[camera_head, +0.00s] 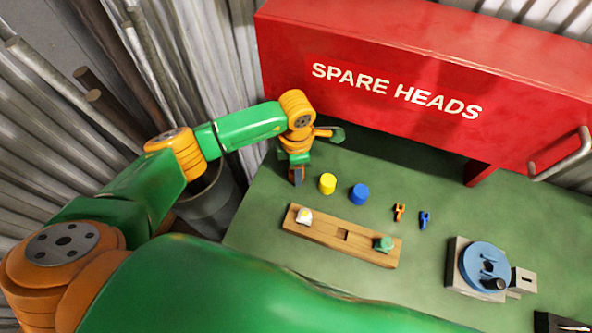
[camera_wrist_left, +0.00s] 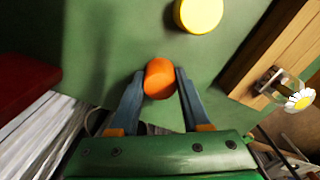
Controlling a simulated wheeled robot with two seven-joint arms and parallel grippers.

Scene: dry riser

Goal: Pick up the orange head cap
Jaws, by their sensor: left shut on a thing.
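The orange head cap (camera_wrist_left: 159,78) sits between the fingertips of my left gripper (camera_wrist_left: 160,82) in the left wrist view. The fingers are shut on it from both sides. In the head view my left gripper (camera_head: 297,174) points down at the left part of the green table, left of the yellow cap (camera_head: 327,183); the orange cap is hard to make out there. Whether the cap still touches the table I cannot tell. My right gripper is not in view.
A blue cap (camera_head: 359,194) stands right of the yellow one. A wooden block (camera_head: 330,243) holding small items lies in front. Orange and blue forked pieces, a blue round device (camera_head: 484,266) and a red SPARE HEADS cabinet (camera_head: 400,75) are further right and behind.

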